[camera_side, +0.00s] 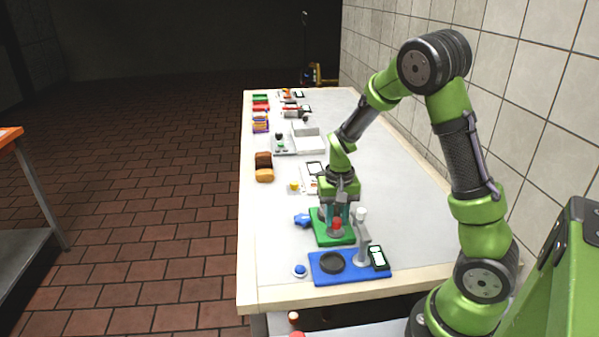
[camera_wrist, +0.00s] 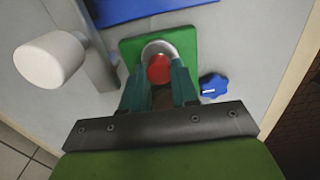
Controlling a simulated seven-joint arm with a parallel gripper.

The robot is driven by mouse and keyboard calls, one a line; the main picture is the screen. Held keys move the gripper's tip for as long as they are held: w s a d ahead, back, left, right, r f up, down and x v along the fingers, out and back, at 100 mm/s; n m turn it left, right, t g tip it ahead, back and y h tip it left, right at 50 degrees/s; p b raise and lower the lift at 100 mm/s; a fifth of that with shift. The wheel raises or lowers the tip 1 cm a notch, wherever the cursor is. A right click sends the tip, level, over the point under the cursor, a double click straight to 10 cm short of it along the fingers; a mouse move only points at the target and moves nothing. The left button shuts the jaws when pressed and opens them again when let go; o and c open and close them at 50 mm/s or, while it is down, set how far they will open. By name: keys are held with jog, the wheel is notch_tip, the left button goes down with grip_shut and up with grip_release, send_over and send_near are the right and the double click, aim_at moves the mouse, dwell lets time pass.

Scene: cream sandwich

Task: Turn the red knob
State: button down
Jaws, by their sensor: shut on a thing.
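The red knob (camera_side: 337,224) is a round red piece on a grey round base, on a green plate (camera_side: 320,238) near the front of the table. In the wrist view the red knob (camera_wrist: 159,69) sits in a silver ring on the green plate (camera_wrist: 131,48). My gripper (camera_side: 336,217) points down over the plate, its teal fingers either side of the knob. In the wrist view my gripper (camera_wrist: 160,75) is shut on the red knob; the exact contact is partly hidden.
A blue star-shaped knob (camera_wrist: 213,87) is beside the green plate. A blue plate (camera_side: 322,274) with a black disc (camera_side: 332,262) lies in front. A grey post with a white knob (camera_side: 361,214) stands close by. Bread (camera_side: 264,174) lies farther back. The table's right side is clear.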

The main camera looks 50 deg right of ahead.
aim_at(336, 219)
jog(key=m, duration=0.4)
jog(key=shift+m, duration=2)
jog(key=shift+m, duration=0.3)
jog(key=c, duration=0.9)
grip_release()
jog(key=shift+s, duration=0.15)
jog(key=shift+o, duration=0.2)
jog(key=shift+w+r, duration=0.2)
jog(key=shift+r, duration=3.9)
